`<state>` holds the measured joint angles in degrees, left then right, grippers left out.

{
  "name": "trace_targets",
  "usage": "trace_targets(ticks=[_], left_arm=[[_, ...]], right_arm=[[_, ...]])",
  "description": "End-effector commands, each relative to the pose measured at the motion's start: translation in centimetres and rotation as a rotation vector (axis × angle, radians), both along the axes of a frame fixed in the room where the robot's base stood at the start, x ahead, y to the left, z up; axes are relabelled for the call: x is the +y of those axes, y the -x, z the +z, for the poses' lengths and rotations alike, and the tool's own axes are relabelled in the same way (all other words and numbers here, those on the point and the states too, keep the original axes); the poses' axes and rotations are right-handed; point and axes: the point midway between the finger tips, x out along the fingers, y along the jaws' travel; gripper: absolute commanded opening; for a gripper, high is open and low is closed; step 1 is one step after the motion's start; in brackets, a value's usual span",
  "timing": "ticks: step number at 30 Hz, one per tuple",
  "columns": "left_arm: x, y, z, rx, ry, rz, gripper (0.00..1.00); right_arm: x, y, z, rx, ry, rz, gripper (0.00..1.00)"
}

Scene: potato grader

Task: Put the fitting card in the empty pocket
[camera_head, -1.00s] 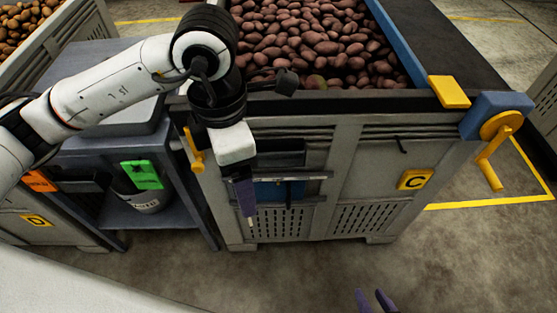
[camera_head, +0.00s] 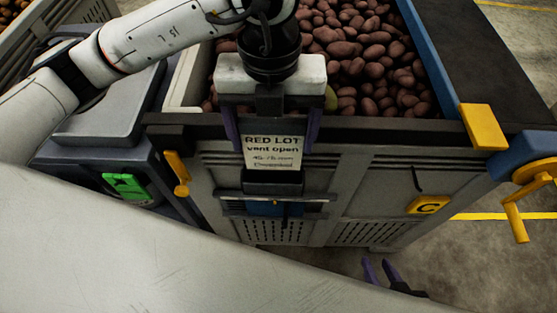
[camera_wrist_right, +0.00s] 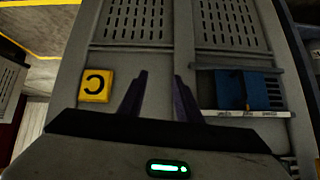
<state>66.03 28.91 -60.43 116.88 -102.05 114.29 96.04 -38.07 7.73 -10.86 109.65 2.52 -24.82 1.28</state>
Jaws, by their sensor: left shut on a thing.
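My left gripper (camera_head: 271,135) is shut on a white card (camera_head: 273,152) printed "RED LOT, vent open" with smaller lines below. The card hangs upright, facing me, in front of the upper front wall of the crate marked C. A black pocket (camera_head: 272,183) on that wall lies directly below the card. The card's lower edge meets the pocket's top edge in the picture; I cannot tell whether it is inside. My right gripper (camera_head: 380,271) is low in front of the crate, open and empty; its spread fingers show in the right wrist view (camera_wrist_right: 160,92).
The crate (camera_head: 375,190) holds red potatoes. Below the pocket are a label rail and a blue vent slide (camera_head: 265,208), also in the right wrist view (camera_wrist_right: 240,90). A yellow lever (camera_head: 177,172) is left of the pocket. A green card (camera_head: 124,187) hangs on the side cabinet. A yellow crank (camera_head: 518,212) is at right.

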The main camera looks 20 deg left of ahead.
Motion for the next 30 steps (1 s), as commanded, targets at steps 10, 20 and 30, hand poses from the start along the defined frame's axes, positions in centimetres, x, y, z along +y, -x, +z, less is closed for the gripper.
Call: trace_targets(ticks=[10,20,30], left_arm=[[0.0,0.0,-4.6,0.002,0.001,-0.002,0.58],[0.0,0.0,-8.2,0.0,0.0,-0.002,0.58],[0.0,0.0,-8.3,-0.001,0.001,-0.002,0.87]], right_arm=[[0.0,2.0,-0.9,0.042,0.002,0.001,0.31],[0.0,1.4,-0.5,0.031,0.001,0.002,0.31],[0.0,1.0,-0.5,0.022,0.0,0.002,0.31]])
